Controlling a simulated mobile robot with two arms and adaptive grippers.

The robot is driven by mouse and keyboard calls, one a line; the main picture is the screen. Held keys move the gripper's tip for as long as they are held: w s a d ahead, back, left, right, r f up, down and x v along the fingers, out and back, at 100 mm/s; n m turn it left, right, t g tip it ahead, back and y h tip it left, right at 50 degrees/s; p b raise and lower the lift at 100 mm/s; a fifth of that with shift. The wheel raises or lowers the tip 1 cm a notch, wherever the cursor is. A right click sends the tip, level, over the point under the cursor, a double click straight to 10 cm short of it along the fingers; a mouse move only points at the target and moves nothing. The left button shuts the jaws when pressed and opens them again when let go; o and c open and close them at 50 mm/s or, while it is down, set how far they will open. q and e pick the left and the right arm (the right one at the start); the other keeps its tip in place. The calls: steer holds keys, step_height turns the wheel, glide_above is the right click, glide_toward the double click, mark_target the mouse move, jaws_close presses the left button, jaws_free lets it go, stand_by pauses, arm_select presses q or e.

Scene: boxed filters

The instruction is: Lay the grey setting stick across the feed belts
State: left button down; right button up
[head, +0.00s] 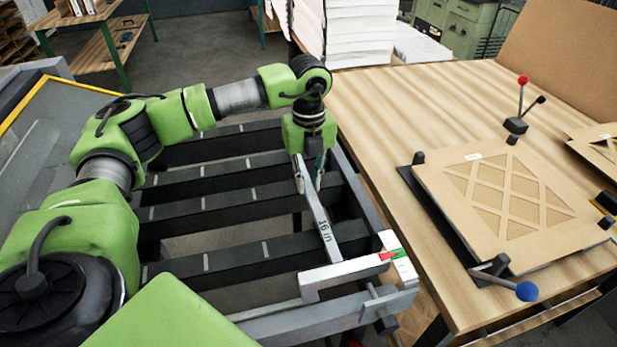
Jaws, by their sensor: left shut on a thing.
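The grey setting stick (323,222), marked "16 in", is a long flat bar at the right-hand end of the feed belts (235,255). The belts are dark parallel bands with pale marks, running left to right. My left gripper (309,181) is shut on the stick near its far end. The stick slants from the gripper toward the camera, crossing over the belts in the picture. Its near end is close to a light grey bar. I cannot tell whether the stick touches the belts. My right gripper is not in view.
The light grey bar (345,276) has a scale with red and green marks (391,255) at its right. A wooden table (400,120) at right carries a cardboard-framed filter (505,200) among clamps with red and blue knobs. White stacked sheets (358,30) stand behind.

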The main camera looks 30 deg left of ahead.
mark_target(309, 186)
arm_select(q)
steer(key=shift+f+b, duration=0.3)
steer(key=shift+f, duration=0.05)
steer(key=c, duration=2)
jaws_free()
steer(key=shift+o, duration=0.2)
steer(key=shift+r, duration=0.1)
steer(key=shift+r+p, duration=0.3)
steer(key=shift+w+r, duration=0.1)
steer(key=shift+r, duration=0.15)
step_height(309, 186, up, 12)
steer(key=b, duration=0.3)
steer(key=shift+f, duration=0.2)
steer(key=shift+d+f, duration=0.1)
